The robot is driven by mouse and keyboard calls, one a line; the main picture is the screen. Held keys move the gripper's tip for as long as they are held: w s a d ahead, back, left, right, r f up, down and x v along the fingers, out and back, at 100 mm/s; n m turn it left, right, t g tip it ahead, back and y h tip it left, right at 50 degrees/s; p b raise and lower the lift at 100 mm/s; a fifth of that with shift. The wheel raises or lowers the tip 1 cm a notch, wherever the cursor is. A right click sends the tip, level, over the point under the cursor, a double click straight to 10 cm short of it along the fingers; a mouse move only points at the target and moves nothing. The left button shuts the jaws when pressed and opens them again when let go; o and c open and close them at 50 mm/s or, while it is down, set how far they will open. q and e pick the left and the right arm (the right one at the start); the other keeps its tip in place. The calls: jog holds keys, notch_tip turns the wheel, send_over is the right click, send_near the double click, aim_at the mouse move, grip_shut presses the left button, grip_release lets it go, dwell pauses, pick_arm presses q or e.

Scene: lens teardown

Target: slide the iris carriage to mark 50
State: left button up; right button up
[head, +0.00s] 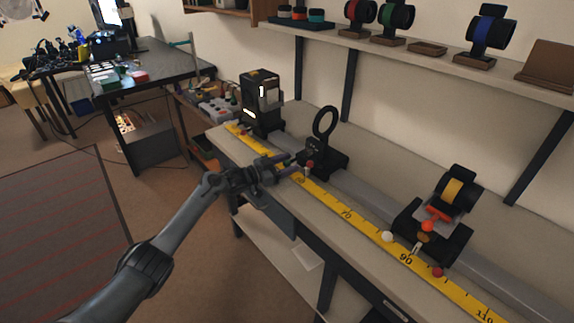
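A black carriage (323,160) with an upright ring, which I take as the iris carriage, stands on the grey rail, with a small red knob (310,164) at its front. The yellow scale (325,198) runs along the rail's front; 70, 90 and 110 are legible. The label near this carriage is too small to read surely, and its exact mark cannot be told. My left gripper (294,163) is just left of the red knob, its fingers apart. Whether a fingertip touches the carriage is unclear. My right gripper is out of view.
A black lamp-like box (261,100) stands at the rail's far left end. Another carriage (435,235) with a yellow-banded barrel sits near 90. A shelf (430,65) with coloured ring holders hangs above. The rail between the two carriages is clear.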

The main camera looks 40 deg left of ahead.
pick_arm(q)
jog(key=shift+s+a+p, duration=0.15)
jog(key=shift+s+p, duration=0.25)
jog(key=shift+s, duration=0.1)
jog(key=p+v, duration=0.3)
jog(key=v, duration=0.6)
jog(key=shift+s+p, duration=0.3)
jog(key=shift+s, duration=0.05)
jog(key=shift+a, duration=0.1)
